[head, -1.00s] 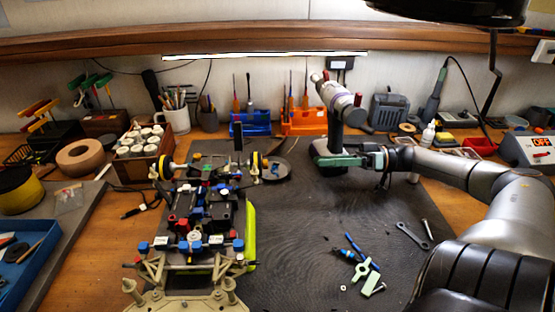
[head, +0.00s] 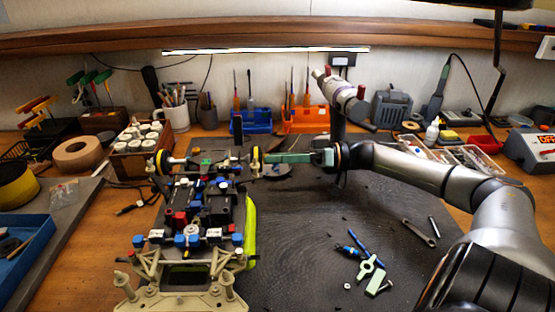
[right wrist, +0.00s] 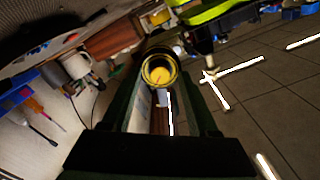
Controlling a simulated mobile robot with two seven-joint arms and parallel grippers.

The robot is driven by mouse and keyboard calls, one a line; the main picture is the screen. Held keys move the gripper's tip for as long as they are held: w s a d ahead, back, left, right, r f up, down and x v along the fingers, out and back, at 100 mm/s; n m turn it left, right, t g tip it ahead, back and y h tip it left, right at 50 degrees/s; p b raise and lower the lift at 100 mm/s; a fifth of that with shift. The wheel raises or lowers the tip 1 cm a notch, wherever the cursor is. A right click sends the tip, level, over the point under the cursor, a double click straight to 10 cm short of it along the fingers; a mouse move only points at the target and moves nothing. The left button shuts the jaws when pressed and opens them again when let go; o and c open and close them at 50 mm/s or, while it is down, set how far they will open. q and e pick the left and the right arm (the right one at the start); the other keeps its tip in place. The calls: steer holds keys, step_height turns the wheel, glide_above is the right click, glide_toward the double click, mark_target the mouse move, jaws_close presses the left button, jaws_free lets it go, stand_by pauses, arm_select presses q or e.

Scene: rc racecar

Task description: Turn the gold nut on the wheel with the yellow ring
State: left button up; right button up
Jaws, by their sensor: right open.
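The car chassis (head: 205,205) stands on the dark mat, its grey frame toward me. A wheel with a yellow ring (head: 255,160) faces right on its far right side. A similar yellow-ringed piece (head: 161,161) is at the far left. In the right wrist view the yellow-ringed wheel (right wrist: 145,72) lies straight ahead, with a gold round centre, the nut (right wrist: 158,75), inside the ring. My right gripper (head: 264,158) points left at the wheel, its green fingers level with it. It is open, with the wheel framed between the fingers; contact cannot be told. My left gripper is out of view.
A wrench (head: 418,233) and small blue and pale green parts (head: 367,265) lie on the mat's right. The mat's middle is clear.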

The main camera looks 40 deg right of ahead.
jaws_close()
stand_by(0.5)
